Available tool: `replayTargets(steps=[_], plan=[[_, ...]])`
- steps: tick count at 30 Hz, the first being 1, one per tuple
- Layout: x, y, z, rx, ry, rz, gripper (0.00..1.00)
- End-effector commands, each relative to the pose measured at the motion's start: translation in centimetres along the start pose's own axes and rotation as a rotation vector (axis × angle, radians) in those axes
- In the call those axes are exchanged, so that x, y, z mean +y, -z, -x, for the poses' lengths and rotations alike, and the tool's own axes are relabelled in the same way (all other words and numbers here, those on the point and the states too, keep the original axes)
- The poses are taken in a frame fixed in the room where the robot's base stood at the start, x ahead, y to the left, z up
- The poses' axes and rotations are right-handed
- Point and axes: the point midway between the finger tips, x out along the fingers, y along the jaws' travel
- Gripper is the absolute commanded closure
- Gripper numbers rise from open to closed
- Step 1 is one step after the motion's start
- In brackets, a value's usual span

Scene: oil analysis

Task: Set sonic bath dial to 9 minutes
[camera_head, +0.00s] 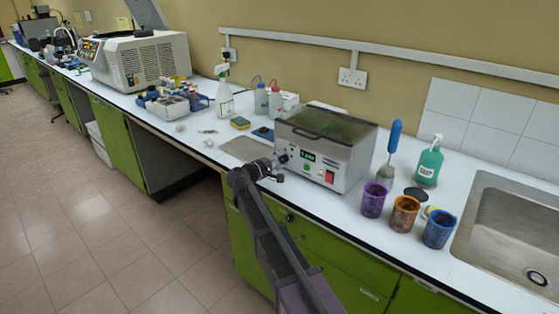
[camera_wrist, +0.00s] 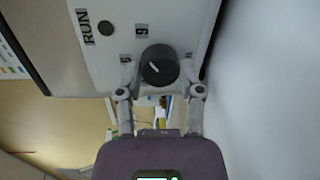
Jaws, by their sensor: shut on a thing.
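The sonic bath (camera_head: 345,158) is a grey box with a dark lid, a small green display and a red switch on its front. The display digits are too small to read surely. Its dial is a round black knob (camera_wrist: 160,62) with a short white pointer mark, seen in the wrist view. Small number labels stand around the dial, partly hidden by my fingers. My gripper (camera_wrist: 159,74) has one finger on each side of the dial and is shut on it. In the head view, my gripper (camera_head: 280,161) is at the left of the bath's front and hides the dial.
Purple (camera_head: 373,200), orange (camera_head: 404,215) and blue (camera_head: 438,229) cups stand right of the bath, before a green bottle (camera_head: 428,164) and the sink (camera_head: 515,235). A spray bottle (camera_head: 224,98) stands to the left. The floor before the cabinets is clear.

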Motion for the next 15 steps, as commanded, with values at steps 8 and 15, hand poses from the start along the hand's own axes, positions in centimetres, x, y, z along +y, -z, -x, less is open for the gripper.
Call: replayTargets(steps=[8, 15], plan=[[0.14, 0.02, -0.07, 0.014, 0.005, -0.143, 0.99], [0.14, 0.04, -0.08, 0.017, 0.007, -0.183, 0.99]])
